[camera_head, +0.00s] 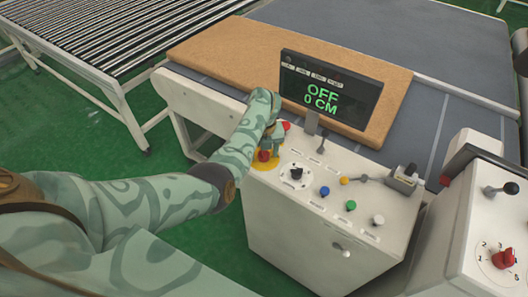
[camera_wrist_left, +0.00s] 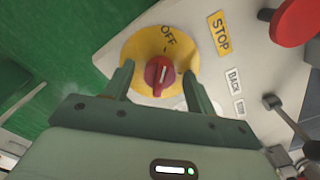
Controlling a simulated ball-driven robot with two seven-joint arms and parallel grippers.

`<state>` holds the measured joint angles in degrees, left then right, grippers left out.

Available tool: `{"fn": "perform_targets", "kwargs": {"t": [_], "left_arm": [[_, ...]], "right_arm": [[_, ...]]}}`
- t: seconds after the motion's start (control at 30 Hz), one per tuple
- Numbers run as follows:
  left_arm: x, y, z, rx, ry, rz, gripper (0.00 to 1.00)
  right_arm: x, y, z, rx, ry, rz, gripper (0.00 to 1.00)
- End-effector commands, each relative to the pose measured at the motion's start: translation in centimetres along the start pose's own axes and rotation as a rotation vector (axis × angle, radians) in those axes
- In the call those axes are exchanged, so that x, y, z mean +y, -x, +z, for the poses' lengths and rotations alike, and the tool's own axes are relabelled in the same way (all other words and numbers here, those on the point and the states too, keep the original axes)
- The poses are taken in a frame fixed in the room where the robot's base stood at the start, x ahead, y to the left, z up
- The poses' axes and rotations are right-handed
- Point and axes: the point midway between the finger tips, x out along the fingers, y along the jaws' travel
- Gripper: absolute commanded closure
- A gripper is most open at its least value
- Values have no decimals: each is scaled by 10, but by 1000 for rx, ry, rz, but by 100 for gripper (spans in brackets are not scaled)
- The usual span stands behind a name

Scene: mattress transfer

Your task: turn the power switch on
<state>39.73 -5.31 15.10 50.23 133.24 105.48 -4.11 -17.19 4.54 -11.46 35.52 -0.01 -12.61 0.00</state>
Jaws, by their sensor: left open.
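The power switch is a red knob (camera_wrist_left: 159,70) on a round yellow plate marked OFF (camera_wrist_left: 140,47); the knob's white line points up toward that label. In the head view the red knob (camera_head: 264,156) shows at the left end of the white control panel (camera_head: 320,225), beside my gripper. My left gripper (camera_head: 269,139) is over this corner, pointing down. In the wrist view my left gripper (camera_wrist_left: 157,76) is open, one finger on each side of the knob, with visible gaps. I cannot tell the fingertips' depth. The display (camera_head: 330,90) reads OFF, 0 CM.
A red stop button (camera_wrist_left: 297,22) and a lever (camera_wrist_left: 285,115) are close by on the right. The panel also has a black knob (camera_head: 296,173) and blue, green and white buttons. A second control box (camera_head: 490,220) stands at the right. A brown mattress (camera_head: 230,55) lies behind.

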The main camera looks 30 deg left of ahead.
Motion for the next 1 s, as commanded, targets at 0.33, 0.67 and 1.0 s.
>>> {"fn": "perform_targets", "kwargs": {"t": [0.33, 0.67, 1.0], "left_arm": [[0, 1, 0, 0, 0, 0, 89], [0, 1, 0, 2, -38, -1, 88], [-1, 1, -1, 4, -259, -1, 88]], "right_arm": [[0, 0, 0, 0, 0, 0, 49], [0, 1, 0, 1, 0, 0, 49], [0, 5, -1, 2, 0, 0, 49]]}}
